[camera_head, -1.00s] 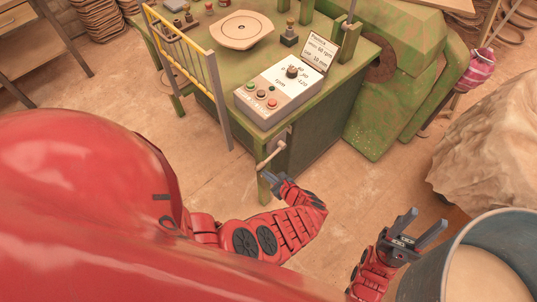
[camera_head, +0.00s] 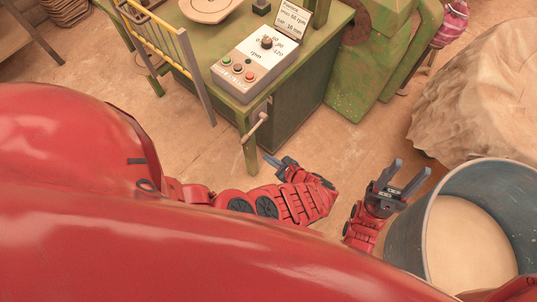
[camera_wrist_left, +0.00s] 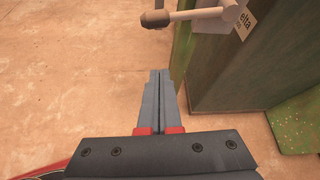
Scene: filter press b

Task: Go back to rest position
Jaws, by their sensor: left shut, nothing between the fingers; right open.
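My left gripper (camera_head: 273,161) is shut and empty in the head view, low in front of the green machine table. It also shows in the left wrist view (camera_wrist_left: 160,74), its two fingers pressed together and pointing at the floor. A lever with a dark knob (camera_wrist_left: 155,19) is beyond the fingertips there, apart from them; the lever (camera_head: 254,128) also shows in the head view. My right gripper (camera_head: 410,176) is open and empty, to the left of a large grey bin. My red body fills the lower left of the head view.
The green table (camera_head: 299,85) carries a control box (camera_head: 252,68) with a dial and buttons. A yellow rail (camera_head: 160,44) stands at its left. The grey bin (camera_head: 412,225) holds pale material. A large tan sack (camera_head: 487,90) stands at the right. Bare floor (camera_head: 345,140) lies between.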

